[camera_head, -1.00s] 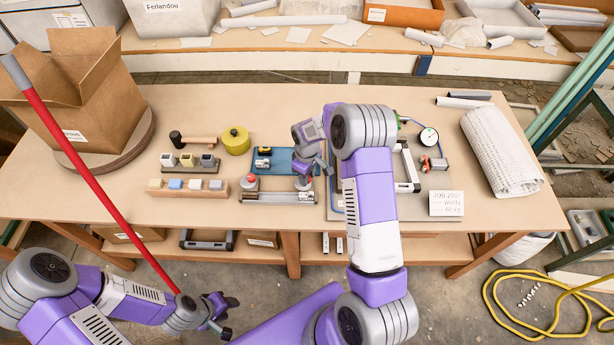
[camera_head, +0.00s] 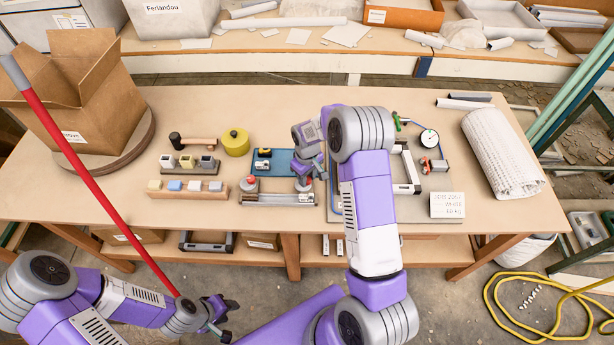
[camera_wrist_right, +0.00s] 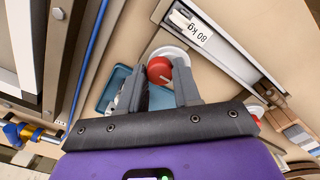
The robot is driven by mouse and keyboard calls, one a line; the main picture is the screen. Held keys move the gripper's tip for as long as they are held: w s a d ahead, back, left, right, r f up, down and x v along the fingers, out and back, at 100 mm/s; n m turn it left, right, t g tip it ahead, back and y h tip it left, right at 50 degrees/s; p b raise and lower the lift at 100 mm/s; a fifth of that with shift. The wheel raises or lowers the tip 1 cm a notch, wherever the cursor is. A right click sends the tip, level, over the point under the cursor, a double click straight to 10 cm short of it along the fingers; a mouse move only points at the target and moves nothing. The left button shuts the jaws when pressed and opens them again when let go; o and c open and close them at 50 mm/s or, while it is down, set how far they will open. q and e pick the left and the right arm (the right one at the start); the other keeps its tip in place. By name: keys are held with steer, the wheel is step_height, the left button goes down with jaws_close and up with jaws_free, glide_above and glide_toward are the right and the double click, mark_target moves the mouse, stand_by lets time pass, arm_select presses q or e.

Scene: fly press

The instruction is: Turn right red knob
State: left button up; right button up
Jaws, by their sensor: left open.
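The fixture with two red knobs (camera_head: 278,199) lies along the front of the table. The left red knob (camera_head: 249,181) is free. The right red knob (camera_head: 309,183) is partly hidden by my right gripper (camera_head: 304,182), which points down at it. In the right wrist view the red knob (camera_wrist_right: 159,69) sits on a pale round base, between the two fingertips of my right gripper (camera_wrist_right: 161,72). Whether both fingers touch it cannot be made out. My left gripper (camera_head: 225,318) is open and empty, low in front of the table.
A blue tray (camera_head: 277,155) lies just behind the fixture. A wooden block with coloured pieces (camera_head: 187,190) stands to its left. A grey board with a gauge (camera_head: 429,138) and a white sign (camera_head: 447,204) is to the right. A red pole (camera_head: 95,180) slants across the left side.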

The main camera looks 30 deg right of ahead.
steer(key=o, duration=0.4)
step_height(320, 180, up, 8)
steer(key=shift+f+p, duration=0.2)
steer(key=shift+p, duration=0.3)
stand_by(0.3)
